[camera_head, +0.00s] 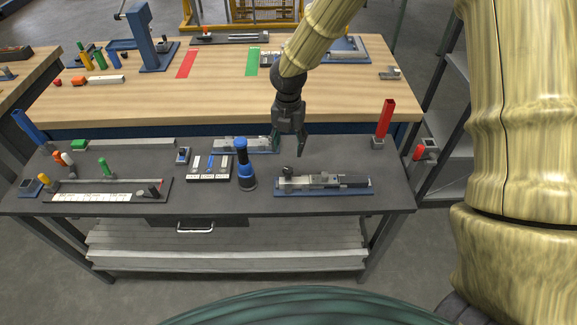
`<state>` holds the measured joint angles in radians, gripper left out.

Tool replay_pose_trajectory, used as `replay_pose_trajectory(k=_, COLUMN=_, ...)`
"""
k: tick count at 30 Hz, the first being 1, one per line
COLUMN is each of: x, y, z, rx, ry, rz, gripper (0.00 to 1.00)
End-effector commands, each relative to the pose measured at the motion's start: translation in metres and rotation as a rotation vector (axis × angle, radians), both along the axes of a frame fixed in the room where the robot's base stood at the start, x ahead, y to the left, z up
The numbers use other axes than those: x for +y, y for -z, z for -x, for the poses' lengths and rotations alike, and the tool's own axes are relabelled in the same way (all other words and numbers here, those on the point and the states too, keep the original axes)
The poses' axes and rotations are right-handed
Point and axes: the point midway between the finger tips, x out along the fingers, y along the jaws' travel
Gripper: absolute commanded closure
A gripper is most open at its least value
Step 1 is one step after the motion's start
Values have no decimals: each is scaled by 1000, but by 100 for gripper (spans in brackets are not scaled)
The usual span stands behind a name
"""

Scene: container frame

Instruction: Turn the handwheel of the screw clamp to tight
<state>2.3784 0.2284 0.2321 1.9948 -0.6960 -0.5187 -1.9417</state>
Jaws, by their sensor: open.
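A grey metal clamp-like device (335,183) on a blue base plate lies on the dark bench, right of its middle. It looks like the screw clamp. A small dark round part (288,171) at its left end may be the handwheel; its details and turn position are too small to tell. My gripper (289,150) is open and empty, pointing down above and behind the left end of this device, apart from it. The gripper partly covers the right end of a second grey device (240,145) on a blue base behind it.
A blue and black cylinder (243,165) stands upright left of the clamp. A red post (385,118) stands at the bench's right end. Trays and small parts fill the left side. A wooden table (200,105) stands behind. The dark bench top (395,195) is clear right of the clamp.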

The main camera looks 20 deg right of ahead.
Motion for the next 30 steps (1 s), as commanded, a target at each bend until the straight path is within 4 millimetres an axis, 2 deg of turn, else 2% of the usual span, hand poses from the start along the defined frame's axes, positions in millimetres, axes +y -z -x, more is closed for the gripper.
replay_pose_trajectory(k=5, x=0, y=9, z=0, rx=2, ry=-5, rz=3, gripper=46)
replay_pose_trajectory(k=21, x=0, y=70, z=0, rx=2, ry=-3, rz=1, gripper=46)
replay_pose_trajectory(k=30, x=0, y=97, z=0, rx=1, ry=-3, rz=1, gripper=46)
